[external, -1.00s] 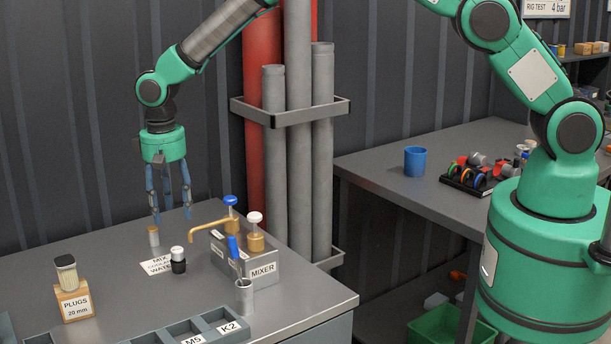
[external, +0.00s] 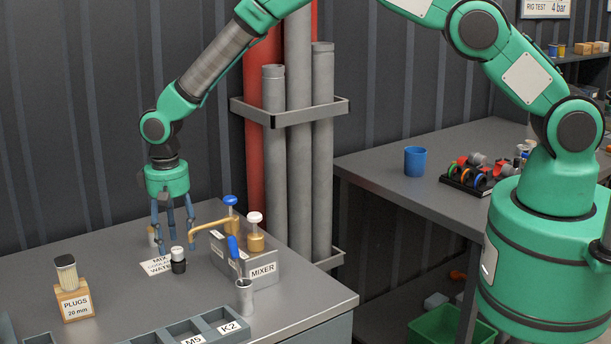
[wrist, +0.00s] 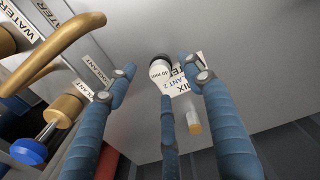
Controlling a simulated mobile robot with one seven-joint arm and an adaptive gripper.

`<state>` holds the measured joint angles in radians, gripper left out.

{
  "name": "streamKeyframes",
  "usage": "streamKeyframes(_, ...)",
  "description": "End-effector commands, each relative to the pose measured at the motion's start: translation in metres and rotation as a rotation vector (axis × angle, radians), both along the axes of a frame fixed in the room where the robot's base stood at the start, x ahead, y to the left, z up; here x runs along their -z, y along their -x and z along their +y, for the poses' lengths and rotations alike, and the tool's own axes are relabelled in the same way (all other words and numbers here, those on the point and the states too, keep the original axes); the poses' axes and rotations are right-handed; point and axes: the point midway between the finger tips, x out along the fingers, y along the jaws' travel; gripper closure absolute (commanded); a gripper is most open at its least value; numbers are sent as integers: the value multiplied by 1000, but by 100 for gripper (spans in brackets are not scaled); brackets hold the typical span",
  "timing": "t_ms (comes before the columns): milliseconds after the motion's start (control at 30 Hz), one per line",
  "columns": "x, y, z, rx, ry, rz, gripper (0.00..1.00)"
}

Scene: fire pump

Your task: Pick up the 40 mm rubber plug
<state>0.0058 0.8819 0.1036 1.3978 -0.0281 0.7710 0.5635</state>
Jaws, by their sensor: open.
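A small upright plug with a white top and black lower part (external: 178,260) stands on the grey bench beside the "MIX" card (external: 157,266). In the wrist view the plug (wrist: 160,70) bears a "40 mm" mark and appears between the fingertips. My gripper (external: 176,238) has three blue fingers, spread open and empty, above and just behind the plug. I cannot tell whether any finger touches it. A small tan cylinder with a pale top (external: 152,236) stands behind the plug, partly hidden by a finger; it also shows in the wrist view (wrist: 194,124).
The mixer block (external: 248,268) with its brass spout (external: 208,226) and knobs stands close on the right. The "PLUGS 20 mm" block (external: 73,303) is at left. Bench between block and card is clear.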

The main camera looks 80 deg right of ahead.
Motion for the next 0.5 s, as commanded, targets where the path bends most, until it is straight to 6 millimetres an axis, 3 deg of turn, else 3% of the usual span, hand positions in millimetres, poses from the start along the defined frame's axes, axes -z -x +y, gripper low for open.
streamKeyframes(500,6,0,-1,0,0,0,48)
